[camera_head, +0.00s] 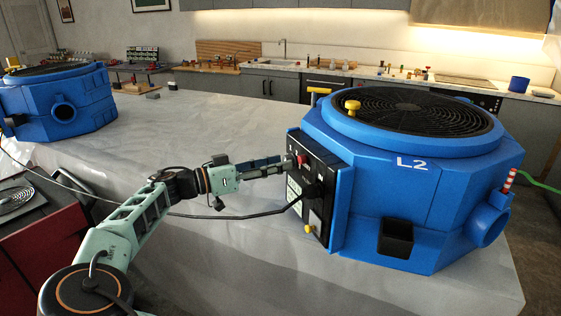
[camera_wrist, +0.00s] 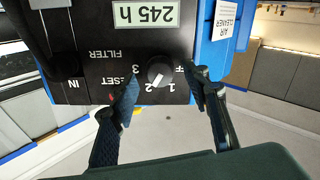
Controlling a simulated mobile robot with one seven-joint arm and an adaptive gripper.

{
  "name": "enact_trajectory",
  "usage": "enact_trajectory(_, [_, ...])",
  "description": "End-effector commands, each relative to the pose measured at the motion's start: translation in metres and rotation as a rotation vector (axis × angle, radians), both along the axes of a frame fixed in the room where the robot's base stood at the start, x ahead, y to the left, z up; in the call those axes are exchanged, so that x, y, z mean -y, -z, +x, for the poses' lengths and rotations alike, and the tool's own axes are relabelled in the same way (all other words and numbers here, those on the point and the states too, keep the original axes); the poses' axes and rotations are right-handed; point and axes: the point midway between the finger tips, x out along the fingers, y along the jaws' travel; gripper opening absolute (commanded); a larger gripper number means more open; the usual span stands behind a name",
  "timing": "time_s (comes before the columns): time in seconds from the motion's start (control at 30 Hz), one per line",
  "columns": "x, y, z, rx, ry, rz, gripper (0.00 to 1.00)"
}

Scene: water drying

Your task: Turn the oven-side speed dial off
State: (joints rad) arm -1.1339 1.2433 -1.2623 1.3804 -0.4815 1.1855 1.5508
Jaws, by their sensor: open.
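The blue machine marked L2 (camera_head: 410,163) stands on the right of the table, nearer the cooktop. Its black control panel (camera_head: 318,185) faces left. In the wrist view the round dark speed dial (camera_wrist: 161,72) sits on that panel, with marks 3, 2, 1 and a partly covered OFF around it. Its pale pointer aims down-left, towards the 2 and 1 marks; I cannot tell exactly which. My gripper (camera_wrist: 164,80) is open, with one finger on each side of the dial. Contact is unclear. In the head view my gripper (camera_head: 268,166) reaches the panel and the dial is hidden.
A second blue machine (camera_head: 62,100) stands at the far left of the table. A dark cable (camera_head: 240,216) runs to the L2 panel below my gripper. A yellow knob (camera_head: 352,106) is on L2's top. The middle of the table (camera_head: 195,130) is clear.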

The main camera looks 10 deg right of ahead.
Motion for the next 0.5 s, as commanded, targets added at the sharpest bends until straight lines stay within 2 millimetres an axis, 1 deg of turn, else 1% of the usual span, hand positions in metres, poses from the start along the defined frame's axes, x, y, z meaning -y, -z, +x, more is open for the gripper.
enact_trajectory(0.03, [0.0056,-0.0007,0.001,0.0,0.002,-0.001,0.43])
enact_trajectory(0.13, [0.0114,-0.0004,0.0026,-0.001,0.001,0.0,0.43])
enact_trajectory(0.43, [0.0135,0.0001,0.0032,-0.001,0.0,0.0,0.43])
enact_trajectory(0.47, [0.0134,0.0001,0.0032,-0.001,0.0,0.0,0.41])
enact_trajectory(0.5, [0.0134,0.0,0.0032,-0.001,0.0,0.0,0.37])
